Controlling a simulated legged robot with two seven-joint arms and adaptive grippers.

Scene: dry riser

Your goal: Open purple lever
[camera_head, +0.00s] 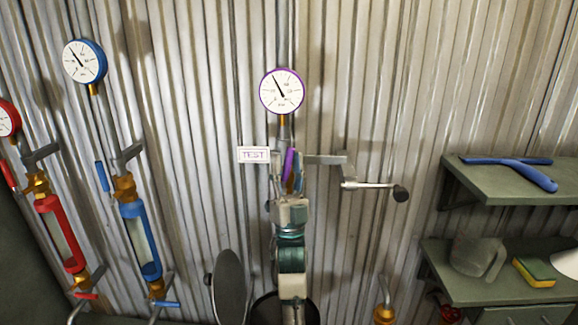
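The purple lever (288,164) stands nearly upright below the purple-rimmed gauge (282,91), beside the "TEST" sign (254,155). My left arm rises from the bottom middle in front of the purple line. Its gripper (287,184) is at the lower end of the lever and overlaps it in the picture. The fingers are small and partly merge with the pipe parts, so I cannot tell whether they touch the lever or how far apart they are. My arm hides the line below the lever. My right gripper is not in view.
A grey bracket and a crank with a black knob (401,194) stick out right of the lever. Blue (140,240) and red (62,235) lines with levers stand at the left. Shelves (515,185) at the right hold a blue tool (515,170), a jug (478,255) and a sponge (534,272).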

